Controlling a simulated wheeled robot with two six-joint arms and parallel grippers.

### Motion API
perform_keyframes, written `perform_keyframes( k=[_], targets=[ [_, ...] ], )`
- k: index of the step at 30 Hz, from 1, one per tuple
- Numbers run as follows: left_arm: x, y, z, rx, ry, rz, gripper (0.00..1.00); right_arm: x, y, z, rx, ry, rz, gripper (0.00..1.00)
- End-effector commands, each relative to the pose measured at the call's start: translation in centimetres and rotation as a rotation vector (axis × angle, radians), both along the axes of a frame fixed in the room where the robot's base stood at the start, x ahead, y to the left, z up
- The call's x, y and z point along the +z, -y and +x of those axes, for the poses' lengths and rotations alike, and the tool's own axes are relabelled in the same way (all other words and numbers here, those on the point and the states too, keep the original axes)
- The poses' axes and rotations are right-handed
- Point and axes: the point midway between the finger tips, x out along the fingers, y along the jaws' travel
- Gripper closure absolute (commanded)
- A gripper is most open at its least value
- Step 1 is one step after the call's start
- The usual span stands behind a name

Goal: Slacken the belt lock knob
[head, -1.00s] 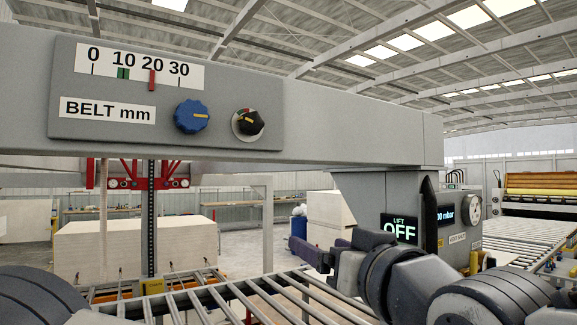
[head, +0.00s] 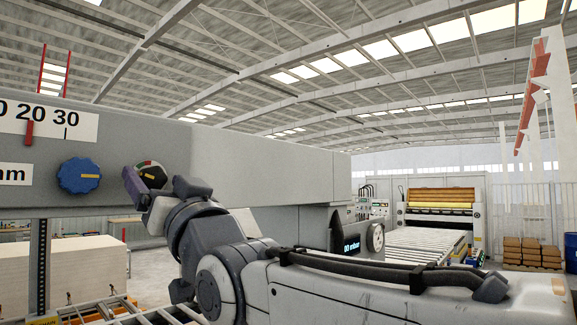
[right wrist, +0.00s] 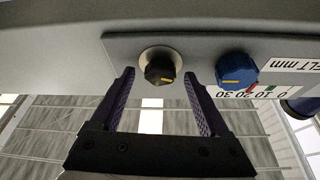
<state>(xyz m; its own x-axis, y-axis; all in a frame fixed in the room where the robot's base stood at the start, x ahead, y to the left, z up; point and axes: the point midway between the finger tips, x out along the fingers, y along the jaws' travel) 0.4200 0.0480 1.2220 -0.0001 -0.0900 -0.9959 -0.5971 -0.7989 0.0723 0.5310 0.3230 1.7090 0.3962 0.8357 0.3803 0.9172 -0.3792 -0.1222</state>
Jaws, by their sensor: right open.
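A small black knob (head: 149,167) with an orange pointer line sits on a round plate with red and green marks, right of the blue knob (head: 80,175). I take the black one as the belt lock knob, though I read no label for it. My right gripper (head: 136,186) is raised in front of it and hides part of it. In the right wrist view the open purple fingers (right wrist: 159,76) have the black knob (right wrist: 160,69) between their tips, with a gap on either side. The blue knob (right wrist: 236,70) lies outside the fingers. My left gripper is not in view.
Both knobs are on a panel on the grey beam (head: 270,165). The belt scale (head: 48,122) with its red pointer is partly cut off at the left. Rollers (head: 150,318) lie below, and pale stacked sheets (head: 85,270) stand behind.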

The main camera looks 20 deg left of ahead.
Motion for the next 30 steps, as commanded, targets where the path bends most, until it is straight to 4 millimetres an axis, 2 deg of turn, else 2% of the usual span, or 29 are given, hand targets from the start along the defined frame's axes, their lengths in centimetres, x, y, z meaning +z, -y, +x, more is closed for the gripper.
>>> perform_keyframes(
  k=[10,11,15,17,24,30],
  targets=[
    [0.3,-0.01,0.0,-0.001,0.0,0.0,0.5,0.13,-0.43,0.21,0.0,0.0,0.0,0.21],
    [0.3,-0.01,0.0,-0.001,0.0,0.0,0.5,0.13,-0.43,0.21,0.0,0.0,0.0,0.25],
    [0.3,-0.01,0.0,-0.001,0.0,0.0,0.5,0.13,-0.42,0.21,0.0,0.0,0.0,0.78],
    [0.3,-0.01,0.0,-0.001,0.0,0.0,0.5,0.12,-0.41,0.21,0.0,0.0,0.0,1.0],
    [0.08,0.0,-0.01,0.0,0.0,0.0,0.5,0.04,-0.39,0.25,-0.001,0.017,-0.007,1.0],
    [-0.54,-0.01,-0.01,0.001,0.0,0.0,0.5,-0.07,-0.37,0.32,-0.003,0.097,-0.042,1.0]
  ],
)
